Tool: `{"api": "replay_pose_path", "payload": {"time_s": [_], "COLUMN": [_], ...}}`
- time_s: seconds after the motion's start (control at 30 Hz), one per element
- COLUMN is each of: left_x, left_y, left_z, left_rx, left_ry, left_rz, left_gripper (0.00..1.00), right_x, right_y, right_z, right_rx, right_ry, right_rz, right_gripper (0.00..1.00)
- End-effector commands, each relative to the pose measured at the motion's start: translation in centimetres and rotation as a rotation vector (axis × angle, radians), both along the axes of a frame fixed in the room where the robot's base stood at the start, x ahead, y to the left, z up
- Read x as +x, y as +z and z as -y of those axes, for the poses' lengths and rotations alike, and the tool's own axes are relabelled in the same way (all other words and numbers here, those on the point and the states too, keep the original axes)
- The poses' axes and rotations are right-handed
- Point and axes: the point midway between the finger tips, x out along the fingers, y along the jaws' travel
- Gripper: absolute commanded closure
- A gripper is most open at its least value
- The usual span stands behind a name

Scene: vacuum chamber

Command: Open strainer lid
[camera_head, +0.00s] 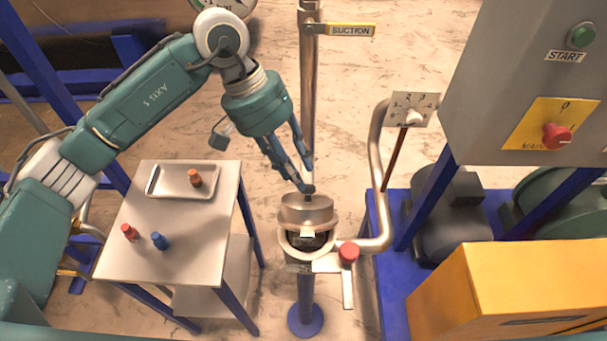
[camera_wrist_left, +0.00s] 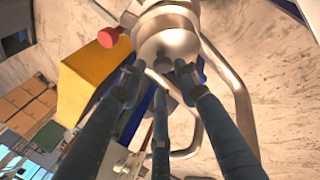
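The strainer (camera_head: 297,243) is a metal pot on a blue post in the middle of the head view. Its domed metal lid (camera_head: 306,212) sits at the top, with a dark gap below its front edge. A small dark knob (camera_head: 308,189) tops the lid; it also shows in the left wrist view (camera_wrist_left: 163,64). My left gripper (camera_head: 300,176) is just above the lid, fingers pointing down at the knob. In the left wrist view its fingers (camera_wrist_left: 157,76) are spread around the knob, with gaps visible; contact is unclear. My right gripper is not in view.
A bent pipe (camera_head: 377,150) and a red knob (camera_head: 348,253) stand right of the strainer. A side table (camera_head: 205,226) with a tray (camera_head: 168,190) and small red and blue pieces is at left. A grey control box (camera_head: 480,100) and a yellow box (camera_head: 530,280) are at right.

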Motion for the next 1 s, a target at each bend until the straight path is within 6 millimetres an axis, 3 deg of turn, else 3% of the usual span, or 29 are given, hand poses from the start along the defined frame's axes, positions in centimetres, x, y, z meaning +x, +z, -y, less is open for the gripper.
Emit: {"api": "replay_pose_path", "payload": {"time_s": [0.13,0.4,0.67,0.83,1.0], "left_x": [-0.4,-0.5,-0.5,-0.5,-0.5], "left_y": [-2.1,-4.3,-4.5,-4.4,-4.4], "left_z": [0.9,1.7,1.7,1.7,1.7], "left_rx": [0.000,-0.001,0.000,0.000,0.000], "left_ry": [-0.002,0.000,0.000,0.000,0.000], "left_rz": [-0.004,0.001,0.001,0.001,0.001], "left_gripper": [0.68,0.68,0.68,1.00,1.00], "right_x": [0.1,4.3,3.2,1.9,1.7], "right_y": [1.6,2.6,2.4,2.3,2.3], "right_z": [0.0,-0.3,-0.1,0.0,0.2], "right_rx": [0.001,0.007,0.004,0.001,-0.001], "right_ry": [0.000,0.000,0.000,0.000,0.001], "right_rz": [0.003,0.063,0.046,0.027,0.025], "right_gripper": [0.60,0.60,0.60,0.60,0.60]}}
